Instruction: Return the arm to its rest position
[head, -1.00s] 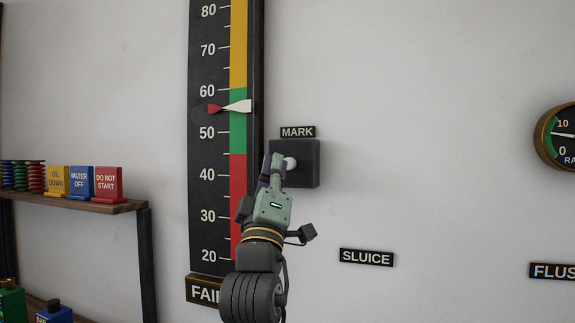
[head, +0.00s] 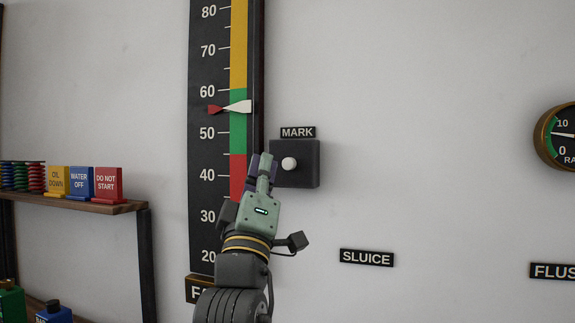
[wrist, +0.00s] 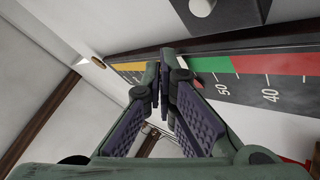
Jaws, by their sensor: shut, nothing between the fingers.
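My gripper (head: 262,160) is shut and empty, in front of the vertical gauge board (head: 207,150), just left of the dark MARK box. In the wrist view its two fingers (wrist: 166,65) meet at the tips, with the gauge scale behind them. The MARK box (head: 308,172) has a round white knob (head: 289,164), now fully visible and apart from the gripper. The box and knob also show in part at the top of the wrist view (wrist: 232,12).
A wooden shelf (head: 95,205) at left holds coloured signs and springs. A red and white pointer (head: 236,107) sits between 50 and 60 on the gauge. A SLUICE label (head: 366,257) and a round dial (head: 558,136) are on the wall to the right.

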